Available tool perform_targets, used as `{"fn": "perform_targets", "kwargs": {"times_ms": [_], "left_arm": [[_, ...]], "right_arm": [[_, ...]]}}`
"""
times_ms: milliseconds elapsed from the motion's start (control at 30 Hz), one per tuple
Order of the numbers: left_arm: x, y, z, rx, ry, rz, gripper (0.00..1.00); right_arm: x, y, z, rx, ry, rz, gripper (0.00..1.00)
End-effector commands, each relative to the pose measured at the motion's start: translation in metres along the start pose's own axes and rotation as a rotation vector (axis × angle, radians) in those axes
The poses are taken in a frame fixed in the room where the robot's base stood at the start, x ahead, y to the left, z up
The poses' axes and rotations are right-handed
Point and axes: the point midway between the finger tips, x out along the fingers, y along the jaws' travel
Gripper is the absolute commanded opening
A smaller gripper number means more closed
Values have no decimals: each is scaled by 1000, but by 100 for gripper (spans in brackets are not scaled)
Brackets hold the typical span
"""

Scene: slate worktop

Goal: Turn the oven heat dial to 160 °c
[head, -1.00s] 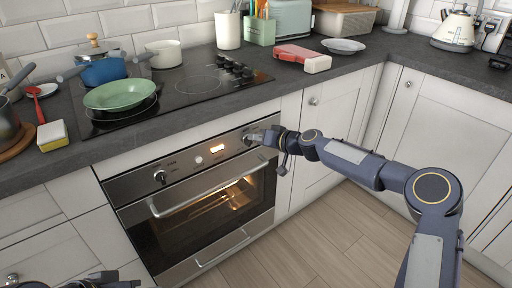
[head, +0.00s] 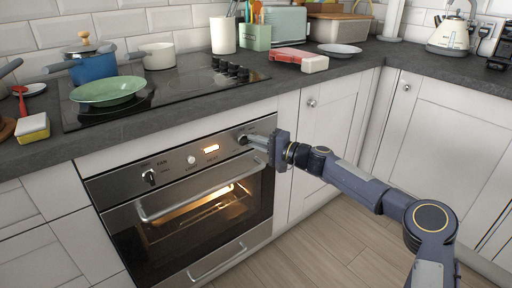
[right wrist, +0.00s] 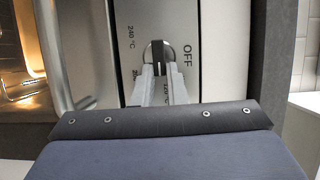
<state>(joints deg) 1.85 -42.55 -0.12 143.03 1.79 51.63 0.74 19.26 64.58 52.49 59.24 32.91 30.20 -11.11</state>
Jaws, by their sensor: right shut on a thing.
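The oven (head: 165,232) is built in below the worktop, with its door shut and its inside lit. The heat dial (right wrist: 158,50) is a round silver knob with a dark bar, at the right end of the oven's control panel. My right gripper (right wrist: 160,76) is shut on it; it also shows in the head view (head: 253,141), where it hides most of the dial. In the right wrist view, OFF is printed right of the dial and 240 °C left of it. Other marks are partly behind the fingers, so the exact setting cannot be read. My left gripper is not in view.
The panel also has a left knob (head: 149,177), a small middle button (head: 191,159) and a lit display (head: 211,149). The oven door handle (head: 200,190) juts out below the panel. A hob with a green pan (head: 108,92) is above. The floor in front is clear.

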Motion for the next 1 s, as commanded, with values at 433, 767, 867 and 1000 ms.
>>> {"fn": "perform_targets", "kwargs": {"times_ms": [433,767,867,1000], "left_arm": [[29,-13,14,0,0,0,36],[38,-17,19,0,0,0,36],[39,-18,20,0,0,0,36],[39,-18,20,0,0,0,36]], "right_arm": [[0,13,1,344,1,-142,0],[1,14,2,472,3,-194,0],[1,14,2,489,3,-201,0],[1,13,2,499,3,-205,0]]}}
